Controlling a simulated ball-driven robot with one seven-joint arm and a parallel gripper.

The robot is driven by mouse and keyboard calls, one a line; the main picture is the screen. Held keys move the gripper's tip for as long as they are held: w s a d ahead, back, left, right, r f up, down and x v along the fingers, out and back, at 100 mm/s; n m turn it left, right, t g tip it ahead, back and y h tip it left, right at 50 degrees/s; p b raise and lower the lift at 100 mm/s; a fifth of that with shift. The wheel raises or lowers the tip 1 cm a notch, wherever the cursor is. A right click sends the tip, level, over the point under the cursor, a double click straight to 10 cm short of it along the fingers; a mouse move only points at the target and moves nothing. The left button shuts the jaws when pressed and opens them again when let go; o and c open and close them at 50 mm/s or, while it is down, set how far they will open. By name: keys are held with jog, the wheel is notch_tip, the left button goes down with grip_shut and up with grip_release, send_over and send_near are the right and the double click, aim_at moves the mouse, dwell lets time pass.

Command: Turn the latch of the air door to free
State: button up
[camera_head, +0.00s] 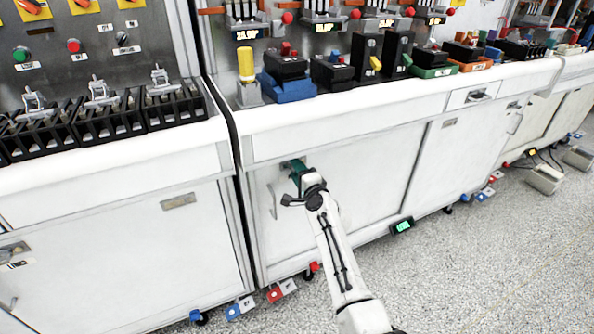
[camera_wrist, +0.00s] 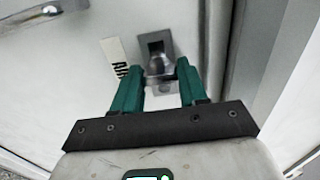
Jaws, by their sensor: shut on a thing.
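The air door (camera_head: 345,185) is a white cabinet front below the bench top. Its latch (camera_wrist: 157,48) is a small grey metal piece in a recessed plate, in the upper middle of the wrist view. A white label (camera_wrist: 116,58) with partly visible black letters is left of it. My gripper (camera_wrist: 160,74) has green fingers on both sides of the latch's lower part and is shut on it. In the head view my gripper (camera_head: 294,170) is at the door's upper left and hides the latch. The latch's exact turn is hard to tell.
A pull handle (camera_head: 272,201) is on the door left of my gripper; it also shows in the wrist view (camera_wrist: 35,13). The bench top (camera_head: 380,112) with several devices overhangs above. A red caster pedal (camera_head: 281,291) is below.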

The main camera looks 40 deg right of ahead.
jog(key=shift+f, duration=0.1)
dwell(0.4)
jog(key=o, duration=1.1)
jog(key=shift+c, duration=0.2)
jog(key=shift+s, duration=0.15)
jog(key=p+v, duration=0.3)
jog(key=v, duration=0.7)
jog(key=shift+s, duration=0.3)
jog(key=s+a+f+n+g+y+p, duration=0.2)
jog(key=s+a+n+g+y+p, duration=0.55)
jog(key=s+a+n, duration=0.6)
jog(key=s+a+r+n+g+h+p, duration=0.1)
jog(key=s+a+r+n+g+p, duration=0.1)
jog(key=s, duration=0.8)
jog(key=s+a+r+n+g+h+p, duration=0.1)
jog(key=s+n+g, duration=0.4)
jog(key=s, duration=0.6)
jog(key=shift+s+a+r+g+h+p, duration=0.2)
jog(key=shift+a+r+g+h+p, duration=0.15)
jog(key=shift+a+r+g+p, duration=0.45)
